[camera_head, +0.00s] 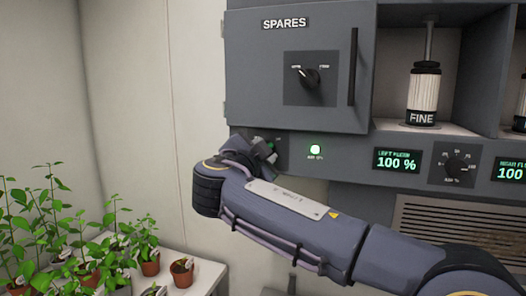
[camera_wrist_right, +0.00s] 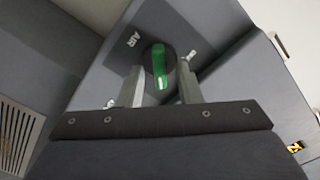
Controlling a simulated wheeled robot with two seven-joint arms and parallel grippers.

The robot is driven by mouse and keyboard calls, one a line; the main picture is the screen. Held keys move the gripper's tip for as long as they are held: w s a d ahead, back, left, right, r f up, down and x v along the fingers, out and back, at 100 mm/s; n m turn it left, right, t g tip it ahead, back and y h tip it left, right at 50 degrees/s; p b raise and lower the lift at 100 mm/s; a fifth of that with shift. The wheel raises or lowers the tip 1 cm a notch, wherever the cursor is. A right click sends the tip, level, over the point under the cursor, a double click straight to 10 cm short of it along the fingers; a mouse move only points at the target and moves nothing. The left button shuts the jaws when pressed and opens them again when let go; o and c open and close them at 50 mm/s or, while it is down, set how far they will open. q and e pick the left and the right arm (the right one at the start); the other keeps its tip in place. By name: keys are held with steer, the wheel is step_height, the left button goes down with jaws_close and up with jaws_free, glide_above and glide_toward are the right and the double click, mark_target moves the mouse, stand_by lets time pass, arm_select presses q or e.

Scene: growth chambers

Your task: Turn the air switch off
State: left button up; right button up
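The air switch (camera_wrist_right: 159,66) is a round dark dial with a green bar handle on a grey panel marked AIR. An ON mark (camera_wrist_right: 191,55) sits beside it; another mark by the left finger is partly hidden. My right gripper (camera_wrist_right: 160,78) is open, its fingers on either side of the green handle with a visible gap to each. In the head view my right gripper (camera_head: 264,150) reaches the panel and mostly hides the switch. A round indicator lamp (camera_head: 315,149) right of it glows green. My left gripper is not in view.
A SPARES cabinet door (camera_head: 260,60) with a black knob (camera_head: 309,77) and vertical handle is above. Potted plants (camera_head: 150,264) stand on a bench at lower left.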

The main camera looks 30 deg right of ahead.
jaws_close()
steer(key=n+b, duration=0.1)
steer(key=n, duration=0.5)
steer(key=n+b, duration=0.2)
steer(key=n, duration=0.4)
steer(key=n+b, duration=0.2)
steer(key=n, duration=0.3)
steer(key=shift+w+a+n, duration=0.25)
steer(key=shift+a+n, duration=0.05)
steer(key=shift+n, duration=0.1)
stand_by(0.5)
